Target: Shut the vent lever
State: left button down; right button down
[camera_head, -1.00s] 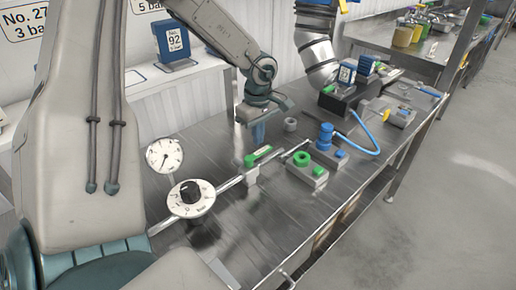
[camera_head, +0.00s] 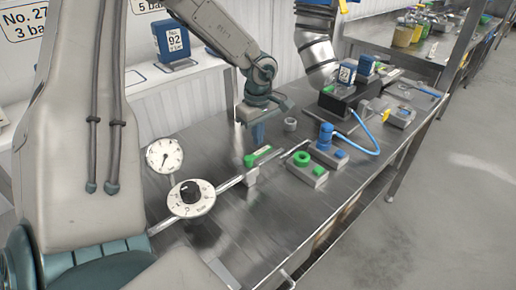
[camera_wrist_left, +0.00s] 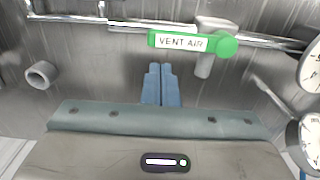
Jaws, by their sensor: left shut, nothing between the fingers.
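The vent lever (camera_head: 258,156) is a green handle on a valve in the metal pipe on the steel bench. In the left wrist view the lever (camera_wrist_left: 192,42) carries a white "VENT AIR" label and lies roughly along the pipe, with its round green hub at the right end. My left gripper (camera_head: 258,138) points down on the wall side of the lever. Its blue fingers (camera_wrist_left: 160,70) are shut together and empty, and appear just short of the lever's left part in the wrist view. Whether they touch it is unclear. My right gripper does not show.
A grey ring (camera_head: 290,124) stands near my gripper.

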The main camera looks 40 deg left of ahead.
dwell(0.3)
pick_arm(q)
jog(key=shift+s+d+b, duration=0.1)
jog(key=shift+d+b, duration=0.6)
jog(key=shift+d, duration=0.45)
notch_tip(320, 180, up, 7)
jog(key=a+p, duration=0.1)
jog(key=p, duration=0.2)
jog(key=shift+a, duration=0.15)
